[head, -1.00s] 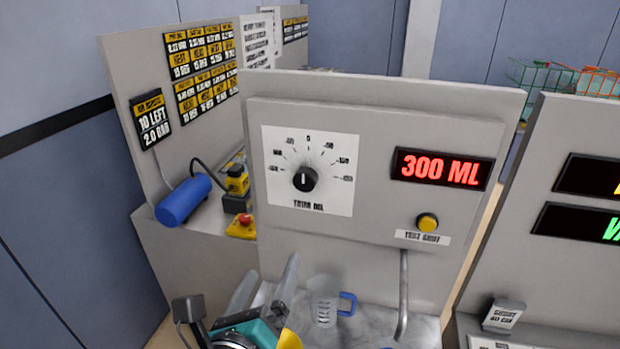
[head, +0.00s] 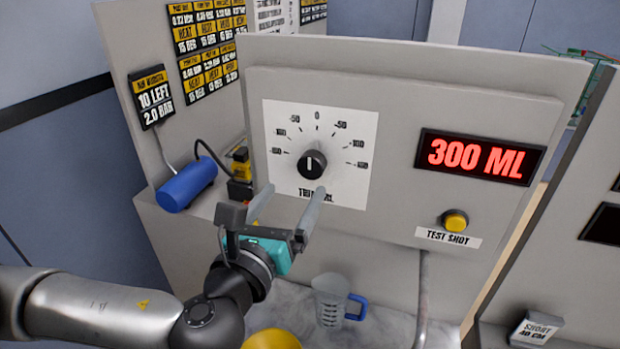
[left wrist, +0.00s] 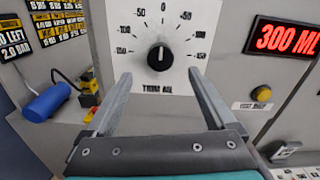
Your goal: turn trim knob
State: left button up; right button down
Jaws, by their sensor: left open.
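The trim knob (head: 312,164) is a round black knob with a white pointer line, on a white dial plate (head: 350,170) fixed to the grey panel. Its pointer is close to straight up, near the 0 mark. The knob also shows in the left wrist view (left wrist: 159,58). My left gripper (head: 291,190) is open and empty, below the knob and apart from it. In the left wrist view its two fingers (left wrist: 160,85) point up at the panel, one either side of the knob's line. My right gripper is not in view.
A red display (head: 478,157) reads 300 ML. A yellow test shot button (head: 455,220) is below it. A clear jug (head: 330,300) with a blue handle stands under the panel. A blue cylinder (head: 186,184) lies at the left. A yellow round thing (head: 271,340) is at the bottom.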

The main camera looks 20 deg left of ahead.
aim_at(309, 167)
pick_arm(q)
jog(key=shift+w+d+f+b, duration=0.15)
jog(key=shift+w+b, duration=2.1)
jog(key=shift+b, duration=1.55)
jog(key=w, duration=0.1)
jog(key=w+p, duration=0.1)
jog(key=w, duration=0.1)
jog(key=shift+w+r, duration=0.2)
jog(key=shift+w, duration=0.85)
jog(key=shift+c, duration=0.3)
jog(key=c, duration=1.3)
